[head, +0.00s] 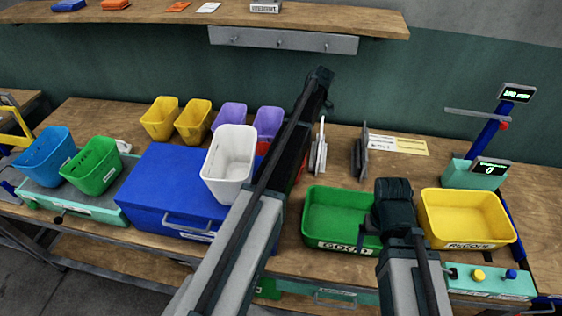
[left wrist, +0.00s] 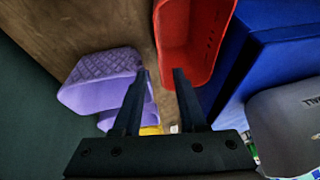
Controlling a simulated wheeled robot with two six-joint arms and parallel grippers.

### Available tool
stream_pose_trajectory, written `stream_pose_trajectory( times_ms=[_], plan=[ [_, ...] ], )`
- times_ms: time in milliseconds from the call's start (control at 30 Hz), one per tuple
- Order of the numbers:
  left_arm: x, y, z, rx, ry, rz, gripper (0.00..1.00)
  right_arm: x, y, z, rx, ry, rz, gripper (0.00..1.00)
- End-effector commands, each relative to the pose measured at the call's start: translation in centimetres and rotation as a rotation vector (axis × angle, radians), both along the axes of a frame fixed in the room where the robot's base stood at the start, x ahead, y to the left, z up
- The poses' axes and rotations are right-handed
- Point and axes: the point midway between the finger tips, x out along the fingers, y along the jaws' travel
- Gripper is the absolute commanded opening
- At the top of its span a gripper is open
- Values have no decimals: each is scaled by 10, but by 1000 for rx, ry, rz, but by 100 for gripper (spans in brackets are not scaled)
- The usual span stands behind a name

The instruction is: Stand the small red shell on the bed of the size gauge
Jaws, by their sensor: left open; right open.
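The red shell (left wrist: 203,32) lies just beyond my left fingertips in the left wrist view, its near end partly behind the right-hand finger. In the head view my left arm hides most of it; a red bit (head: 263,148) shows beside the arm. My left gripper (left wrist: 161,72) is open with nothing held; I cannot tell whether it touches the shell. A teal device (head: 470,174) with a blue post, crossbar and displays at the far right looks like the size gauge; its bed is not clearly visible. My right gripper (head: 393,205) is over the green bin, its fingers unclear.
Purple shells (left wrist: 100,82) stand close by the left gripper. A white shell (head: 229,155) stands on the blue box (head: 165,195). Yellow, blue and green shells are further left. The green bin (head: 322,238) and yellow bin (head: 466,232) stand at the front right.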

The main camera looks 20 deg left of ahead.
Motion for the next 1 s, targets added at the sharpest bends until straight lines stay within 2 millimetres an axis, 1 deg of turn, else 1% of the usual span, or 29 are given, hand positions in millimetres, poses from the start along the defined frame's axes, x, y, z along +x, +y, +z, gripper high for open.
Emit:
stream_pose_trajectory(
  times_ms=[167, 267, 367, 700, 800, 1000],
  plan=[
    [-1, 1, -3, 0, 1, 1, 41, 0, 0, -3, 0, 0, 0, 92],
    [-2, 3, -10, 0, 1, 1, 41, 0, 0, -10, 0, 0, 0, 92],
    [-5, 6, -22, 0, 1, 1, 41, 0, 0, -22, 0, 0, -1, 92],
    [-15, 23, -70, -1, 0, 1, 41, 0, 0, -70, 0, 0, -1, 92],
    [-17, 27, -79, -1, 0, 1, 41, 0, 0, -79, 0, 0, -1, 92],
    [-18, 29, -80, 0, 0, 0, 41, 0, 0, -80, 0, 0, -1, 92]
  ],
)
